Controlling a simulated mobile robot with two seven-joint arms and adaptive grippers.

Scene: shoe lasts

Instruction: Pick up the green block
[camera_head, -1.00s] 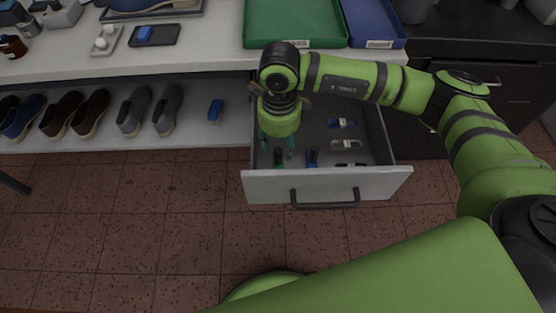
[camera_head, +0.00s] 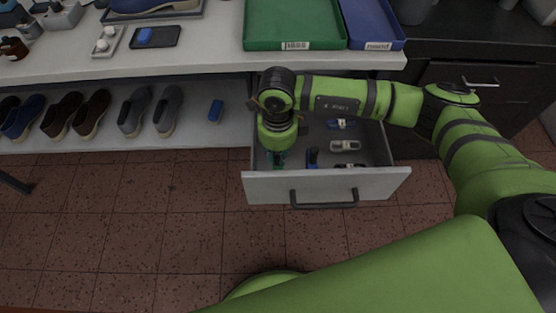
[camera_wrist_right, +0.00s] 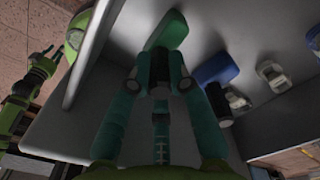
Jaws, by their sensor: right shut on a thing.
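The green block (camera_wrist_right: 167,31) lies in the open drawer (camera_head: 327,185), near its front left corner. In the wrist view it sits between the tips of my right gripper (camera_wrist_right: 160,76). The right gripper (camera_head: 278,157) reaches down into the drawer in the head view and is shut on the green block. Only a small dark-green bit of the block (camera_head: 278,165) shows there below the wrist; the rest is hidden.
A blue-and-black item (camera_head: 312,157) lies right of the gripper, with several pale and blue items farther right. The drawer front with its handle (camera_head: 324,199) stands close in front. The counter (camera_head: 222,62) with a green tray (camera_head: 293,46) overhangs behind.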

